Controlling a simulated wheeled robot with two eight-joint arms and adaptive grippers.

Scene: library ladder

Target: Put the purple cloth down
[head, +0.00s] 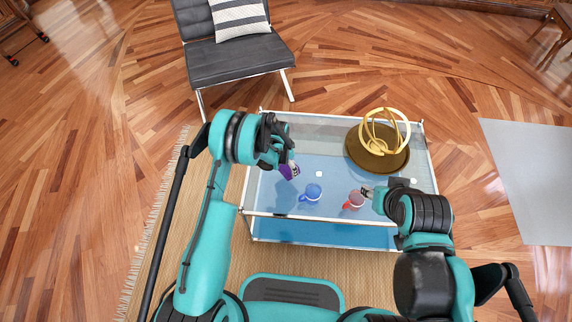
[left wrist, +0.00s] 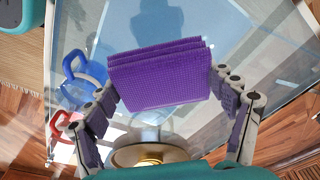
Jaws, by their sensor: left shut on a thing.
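The folded purple cloth (head: 288,171) is held by my left gripper (head: 284,162) over the left part of the glass table (head: 300,127). In the left wrist view the cloth (left wrist: 160,75) sits between the two fingers, which grip its sides. The glass shows beneath it, and it appears held above the table. My right gripper (head: 368,191) is at the right side of the red mug (head: 354,200). Its fingers are too small to tell whether they are open or touching the mug.
A blue mug (head: 312,193) stands on the table between the cloth and the red mug. A gold ring ornament on a round brown base (head: 377,158) stands at the back right. A dark chair (head: 238,62) is behind the table. Some glass around the cloth is clear.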

